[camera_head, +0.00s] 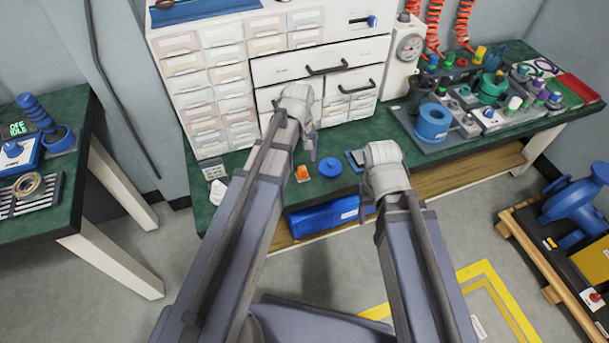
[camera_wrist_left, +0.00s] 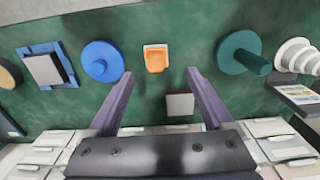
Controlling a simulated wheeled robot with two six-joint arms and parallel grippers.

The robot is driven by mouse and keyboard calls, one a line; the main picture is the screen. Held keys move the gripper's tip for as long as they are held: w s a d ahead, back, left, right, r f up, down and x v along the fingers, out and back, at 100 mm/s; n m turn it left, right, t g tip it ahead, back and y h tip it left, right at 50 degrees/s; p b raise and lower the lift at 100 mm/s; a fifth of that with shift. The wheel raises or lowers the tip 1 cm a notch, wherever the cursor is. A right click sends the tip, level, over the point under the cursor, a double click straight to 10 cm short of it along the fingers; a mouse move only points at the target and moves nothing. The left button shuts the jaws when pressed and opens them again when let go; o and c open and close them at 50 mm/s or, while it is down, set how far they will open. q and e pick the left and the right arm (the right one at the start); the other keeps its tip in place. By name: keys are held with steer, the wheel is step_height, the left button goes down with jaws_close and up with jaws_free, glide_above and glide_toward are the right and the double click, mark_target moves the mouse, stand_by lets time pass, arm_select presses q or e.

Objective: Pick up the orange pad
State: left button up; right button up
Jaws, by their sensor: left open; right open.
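The orange pad (camera_head: 301,174) is a small orange piece on the green bench top, in front of the white drawer cabinet. In the left wrist view the orange pad (camera_wrist_left: 156,60) lies just beyond the fingertips, roughly centred between them, untouched. My left gripper (camera_wrist_left: 159,73) is open and empty, its two purple fingers spread apart. In the head view my left gripper (camera_head: 313,148) hangs over the bench close to the pad, partly hidden by its own wrist. My right gripper (camera_head: 368,209) is near the bench's front edge, mostly hidden under its arm, right of the pad.
A blue knobbed disc (camera_wrist_left: 102,62) lies left of the pad in the wrist view, a teal knobbed disc (camera_wrist_left: 240,54) right. A small white block (camera_wrist_left: 180,103) sits between the fingers. The drawer cabinet (camera_head: 205,85) borders the bench. A blue bin (camera_head: 325,217) is below.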

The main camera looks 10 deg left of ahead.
mark_target(302, 168)
arm_select(q)
steer(key=shift+f+b, duration=0.4)
steer(key=shift+f, duration=0.35)
steer(key=f+b, duration=0.5)
steer(key=shift+w+d+f, duration=0.1)
steer(key=shift+d+f, duration=0.05)
steer(key=shift+d, duration=0.15)
steer(key=shift+c, duration=0.3)
jaws_close()
